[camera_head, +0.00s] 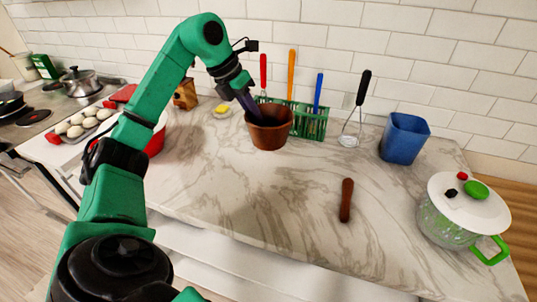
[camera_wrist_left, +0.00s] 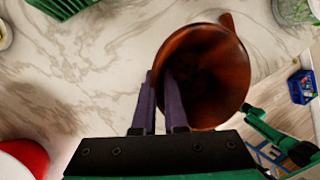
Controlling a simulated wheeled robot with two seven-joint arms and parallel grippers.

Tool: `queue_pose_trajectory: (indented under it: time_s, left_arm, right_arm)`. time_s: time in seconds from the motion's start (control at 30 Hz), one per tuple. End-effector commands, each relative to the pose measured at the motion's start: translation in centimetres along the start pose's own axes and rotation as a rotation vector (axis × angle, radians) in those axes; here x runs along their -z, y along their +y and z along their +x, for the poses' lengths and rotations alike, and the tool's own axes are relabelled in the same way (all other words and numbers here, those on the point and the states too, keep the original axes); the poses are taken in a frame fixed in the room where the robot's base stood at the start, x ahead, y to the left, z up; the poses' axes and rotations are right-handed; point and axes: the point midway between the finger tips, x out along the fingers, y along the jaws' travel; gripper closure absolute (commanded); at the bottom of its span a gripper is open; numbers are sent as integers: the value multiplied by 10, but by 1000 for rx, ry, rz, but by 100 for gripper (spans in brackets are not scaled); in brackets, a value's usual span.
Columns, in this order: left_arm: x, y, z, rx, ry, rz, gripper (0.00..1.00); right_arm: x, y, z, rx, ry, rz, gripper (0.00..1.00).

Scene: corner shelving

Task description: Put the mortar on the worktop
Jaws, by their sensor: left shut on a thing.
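The mortar (camera_head: 270,133) is a brown, wooden-looking cup towards the back of the marble worktop (camera_head: 240,180), in front of a green basket. My left gripper (camera_head: 252,112) reaches down to it from above and is shut on its rim, with one finger inside and one outside. In the left wrist view the mortar (camera_wrist_left: 215,70) looks empty, and the gripper's fingers (camera_wrist_left: 163,100) straddle its wall. I cannot tell whether its base touches the worktop. My right gripper is in neither view.
A brown pestle (camera_head: 346,200) lies on the open front of the worktop. The green basket (camera_head: 313,125) with utensils, a whisk (camera_head: 355,110) and a blue container (camera_head: 404,138) stand behind. A lidded pot (camera_head: 450,225) is at right; a red bowl (camera_head: 156,140) is left.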

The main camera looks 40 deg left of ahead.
Motion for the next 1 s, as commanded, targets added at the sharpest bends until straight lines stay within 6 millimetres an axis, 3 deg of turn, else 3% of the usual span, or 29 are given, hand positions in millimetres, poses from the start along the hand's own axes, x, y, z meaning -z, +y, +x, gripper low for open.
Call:
queue_pose_trajectory:
  time_s: [0.03, 0.1, 0.3, 0.6, 0.87, 0.9, 0.97, 1.0]
  left_arm:
    - [10, 5, 22, 0, 7, -1, 100]
    - [18, 9, 42, 1, 6, -1, 100]
    - [37, 18, 88, 4, 1, 0, 100]
    - [54, 27, 128, 3, -1, 0, 100]
    - [54, 28, 131, 1, -3, 1, 100]
    - [55, 28, 131, 0, -1, 1, 83]
    - [55, 28, 131, 0, -1, 1, 60]
    - [55, 28, 131, 0, -1, 1, 59]
  right_arm:
    - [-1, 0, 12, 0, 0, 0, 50]
    - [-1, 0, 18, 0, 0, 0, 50]
    - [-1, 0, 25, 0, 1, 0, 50]
    - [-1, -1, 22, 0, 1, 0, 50]
    - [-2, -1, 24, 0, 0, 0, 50]
    - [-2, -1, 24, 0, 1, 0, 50]
    - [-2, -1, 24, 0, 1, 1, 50]
    - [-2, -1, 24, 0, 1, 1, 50]
